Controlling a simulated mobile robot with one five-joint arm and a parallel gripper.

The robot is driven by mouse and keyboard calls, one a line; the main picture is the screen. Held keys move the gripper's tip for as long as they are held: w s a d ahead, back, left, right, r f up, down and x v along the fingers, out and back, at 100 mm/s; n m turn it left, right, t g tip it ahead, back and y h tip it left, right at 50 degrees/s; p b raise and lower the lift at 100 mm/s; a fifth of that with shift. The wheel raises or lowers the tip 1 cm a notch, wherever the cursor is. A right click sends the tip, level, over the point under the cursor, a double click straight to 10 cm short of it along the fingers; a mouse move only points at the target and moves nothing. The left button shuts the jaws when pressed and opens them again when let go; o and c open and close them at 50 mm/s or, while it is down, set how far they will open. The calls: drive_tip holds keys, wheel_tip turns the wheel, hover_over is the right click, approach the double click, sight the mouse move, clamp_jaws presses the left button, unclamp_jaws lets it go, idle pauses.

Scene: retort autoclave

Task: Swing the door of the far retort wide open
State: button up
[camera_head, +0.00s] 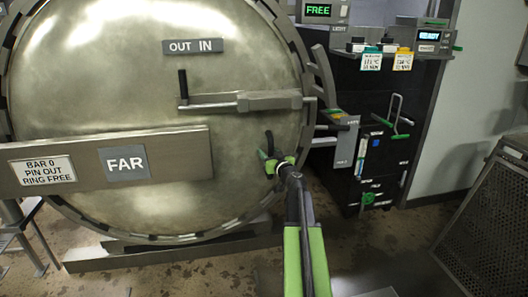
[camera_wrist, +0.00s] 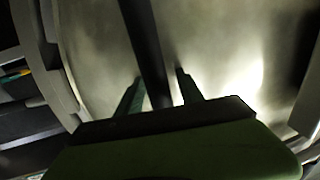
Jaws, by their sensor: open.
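The far retort's door (camera_head: 110,75) is a large round metal disc filling the left of the head view. It sits in its toothed ring and looks closed. Its FAR sign (camera_head: 124,163) is on a grey bar across the front. My gripper (camera_head: 267,157) is at the door's lower right, close to its face. In the wrist view my gripper (camera_wrist: 159,76) is open, and a dark bar (camera_wrist: 142,30) runs between its fingers. The bar looks like a door pull; I cannot tell whether the fingers touch it. A lever with a black grip (camera_head: 183,84) is higher on the door.
A dark control cabinet (camera_head: 375,110) with tags, handles and a FREE display (camera_head: 318,10) stands to the right of the door. A perforated metal basket (camera_head: 490,235) is at the lower right. Stained floor (camera_head: 400,235) is open between them.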

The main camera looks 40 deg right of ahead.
clamp_jaws()
idle(1.4)
